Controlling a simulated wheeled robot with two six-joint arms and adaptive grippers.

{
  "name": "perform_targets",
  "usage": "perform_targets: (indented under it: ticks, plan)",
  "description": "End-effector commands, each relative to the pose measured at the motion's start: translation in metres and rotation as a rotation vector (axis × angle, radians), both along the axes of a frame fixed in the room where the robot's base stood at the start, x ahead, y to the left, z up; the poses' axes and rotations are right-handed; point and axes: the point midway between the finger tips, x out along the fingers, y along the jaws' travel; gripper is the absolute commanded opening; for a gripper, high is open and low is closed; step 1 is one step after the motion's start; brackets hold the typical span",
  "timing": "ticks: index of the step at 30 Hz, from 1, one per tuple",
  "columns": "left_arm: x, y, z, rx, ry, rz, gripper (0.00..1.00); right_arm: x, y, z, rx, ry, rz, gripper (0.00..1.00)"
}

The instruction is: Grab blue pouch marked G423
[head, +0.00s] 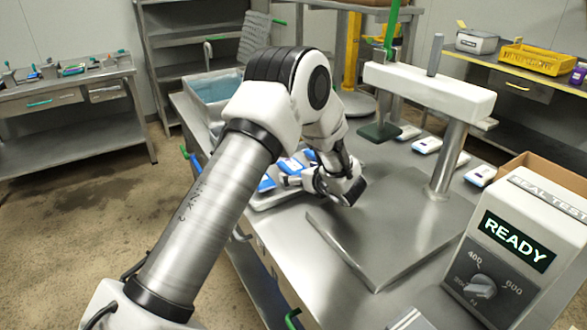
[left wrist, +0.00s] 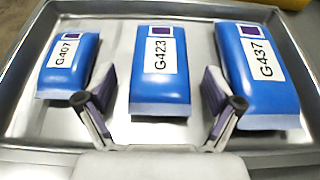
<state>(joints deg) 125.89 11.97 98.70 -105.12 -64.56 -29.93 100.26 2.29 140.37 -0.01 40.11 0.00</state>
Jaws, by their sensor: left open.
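In the left wrist view, the blue pouch marked G423 (left wrist: 160,85) lies in the middle of a metal tray (left wrist: 113,133), between two other blue pouches. The pouch marked G407 (left wrist: 72,70) is to its left and the pouch marked G437 (left wrist: 262,85) to its right. My left gripper (left wrist: 164,108) is open, with one finger on each side of the lower part of G423. In the head view my left gripper (head: 335,187) is over the tray's right side and partly hides the pouches. My right gripper is not in view.
A box reading READY (head: 515,240) is at the front right. Several white items (head: 427,145) lie behind the press. A bin (head: 215,88) stands behind my arm.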

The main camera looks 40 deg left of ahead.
Motion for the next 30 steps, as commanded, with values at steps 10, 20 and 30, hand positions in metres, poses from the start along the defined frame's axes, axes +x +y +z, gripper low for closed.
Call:
perform_targets:
  ticks: [10, 20, 30]
  plan:
    - [0.000, -0.001, 0.000, 0.000, 0.000, 0.000, 0.25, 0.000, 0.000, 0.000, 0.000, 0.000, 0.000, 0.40]
    - [0.000, -0.001, 0.003, 0.000, -0.001, -0.001, 0.25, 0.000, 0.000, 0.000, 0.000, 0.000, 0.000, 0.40]
    - [-0.006, 0.002, 0.036, -0.002, 0.000, 0.002, 0.25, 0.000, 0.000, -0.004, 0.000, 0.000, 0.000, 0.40]
